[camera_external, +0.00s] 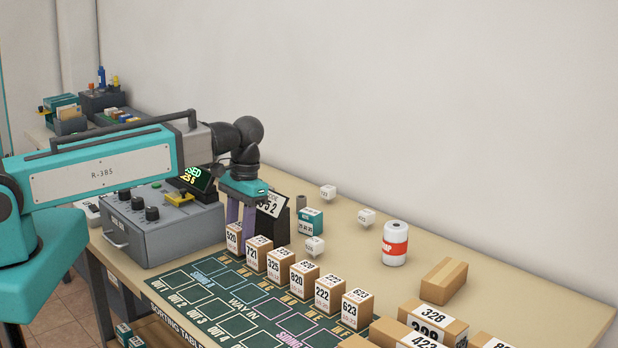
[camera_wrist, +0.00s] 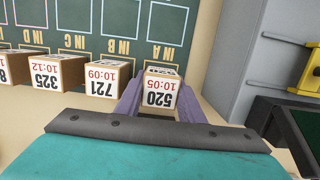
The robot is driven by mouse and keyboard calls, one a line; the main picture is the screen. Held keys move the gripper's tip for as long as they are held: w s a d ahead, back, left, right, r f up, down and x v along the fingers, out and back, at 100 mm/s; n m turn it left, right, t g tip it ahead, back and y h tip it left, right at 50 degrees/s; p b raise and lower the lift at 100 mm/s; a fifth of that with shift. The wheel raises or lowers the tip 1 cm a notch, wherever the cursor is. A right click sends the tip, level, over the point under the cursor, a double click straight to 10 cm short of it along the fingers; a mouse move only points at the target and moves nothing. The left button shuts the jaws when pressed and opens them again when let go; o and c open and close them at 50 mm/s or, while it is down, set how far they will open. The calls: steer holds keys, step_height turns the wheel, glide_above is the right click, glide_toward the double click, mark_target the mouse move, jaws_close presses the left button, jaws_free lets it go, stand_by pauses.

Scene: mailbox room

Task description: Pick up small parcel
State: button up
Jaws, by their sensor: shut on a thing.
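The small parcel marked 520 (camera_external: 234,240) is a brown box with a white label, at the left end of a row of like parcels. In the wrist view the parcel (camera_wrist: 160,97) sits between the two purple fingers of my gripper (camera_wrist: 158,100), its label facing the camera. In the external view my gripper (camera_external: 240,222) points down from above, its fingers at the parcel and shut on it. The parcel appears in line with the row and upright. Whether it is clear of the table cannot be told. The fingers hide part of its sides.
Parcel 721 (camera_external: 258,254) stands close beside it, with parcel 325 (camera_external: 280,267) and others further right. A grey control box (camera_external: 165,228) stands at the left, a dark sign stand (camera_external: 278,222) behind. The green sorting mat (camera_external: 222,308) lies in front, mostly clear.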

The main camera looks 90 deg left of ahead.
mark_target(240, 225)
steer(key=shift+r+p, duration=3.25)
steer(key=shift+r, duration=1.3)
steer(key=shift+w, duration=0.1)
steer(key=shift+w+d+f+m+b, duration=0.1)
steer(key=shift+w+m+b, duration=0.1)
steer(key=shift+w+m, duration=0.25)
steer(key=shift+w+d+f+m+b, duration=0.1)
steer(key=shift+w+m+b, duration=0.05)
steer(key=shift+w+m, duration=0.25)
steer(key=w+d+m+b, duration=0.3)
steer(key=w+d+m, duration=0.3)
steer(key=m, duration=0.5)
steer(key=w+d+m+t+y+b, duration=0.1)
steer(key=w+d+m+b, duration=0.3)
steer(key=w+m, duration=0.7)
steer(key=w+d+m+t+y+b, duration=0.1)
steer(key=w+d+m+b, duration=0.2)
steer(key=w+d+m, duration=0.6)
steer(key=shift+r+m, duration=0.2)
steer(key=shift+m, duration=1.45)
